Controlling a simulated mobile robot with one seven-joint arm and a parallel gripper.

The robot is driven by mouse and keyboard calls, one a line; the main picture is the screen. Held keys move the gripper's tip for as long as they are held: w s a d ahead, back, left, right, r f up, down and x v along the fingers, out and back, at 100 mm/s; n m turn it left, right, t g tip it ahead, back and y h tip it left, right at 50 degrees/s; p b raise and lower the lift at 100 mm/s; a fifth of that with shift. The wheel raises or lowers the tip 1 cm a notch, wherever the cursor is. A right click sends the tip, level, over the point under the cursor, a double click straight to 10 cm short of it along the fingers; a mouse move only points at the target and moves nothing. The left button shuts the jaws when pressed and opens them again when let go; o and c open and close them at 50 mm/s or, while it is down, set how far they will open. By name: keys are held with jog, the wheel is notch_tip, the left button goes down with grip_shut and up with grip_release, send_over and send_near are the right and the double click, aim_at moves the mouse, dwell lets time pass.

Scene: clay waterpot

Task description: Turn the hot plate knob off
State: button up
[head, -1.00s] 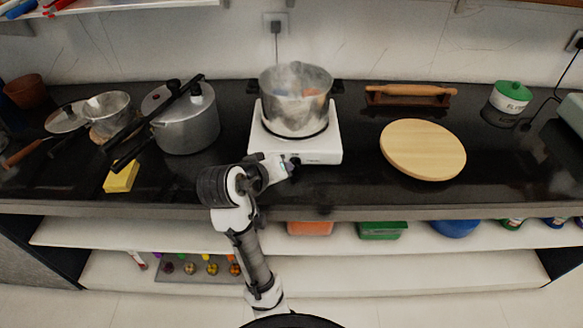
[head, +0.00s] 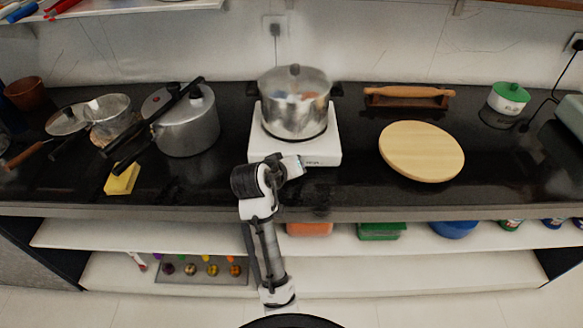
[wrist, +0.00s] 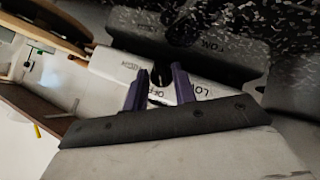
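The white hot plate (head: 323,150) stands on the counter with a lidded metal pot (head: 294,108) on it. My gripper (head: 300,165) is at the front edge of the hot plate and hides the knob in the head view. In the wrist view my gripper (wrist: 160,88) has its two dark purple fingers apart. A dark shape, likely the knob (wrist: 157,77), shows between the fingers. I cannot tell whether they touch it.
A pressure cooker (head: 188,130) and a yellow sponge (head: 122,180) are left of the hot plate. A round wooden board (head: 422,152) and a rolling pin (head: 408,91) are to its right. The counter's front edge (head: 350,213) runs just below my gripper.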

jog(key=c, duration=0.3)
jog(key=shift+r, duration=0.1)
jog(key=shift+d+r+m+y+p, duration=0.1)
jog(key=shift+m+y+p, duration=0.25)
jog(key=shift+p, duration=0.45)
jog(key=y+p, duration=0.1)
jog(key=m+y+p, duration=0.1)
jog(key=p, duration=0.1)
jog(key=shift+d+r+y, duration=0.1)
jog(key=shift+d+y, duration=0.1)
jog(key=shift+y, duration=0.15)
jog(key=shift+d+m+y+p, duration=0.1)
jog(key=shift+m+y+p, duration=0.25)
jog(key=shift+y+p, duration=0.2)
jog(key=o, duration=0.6)
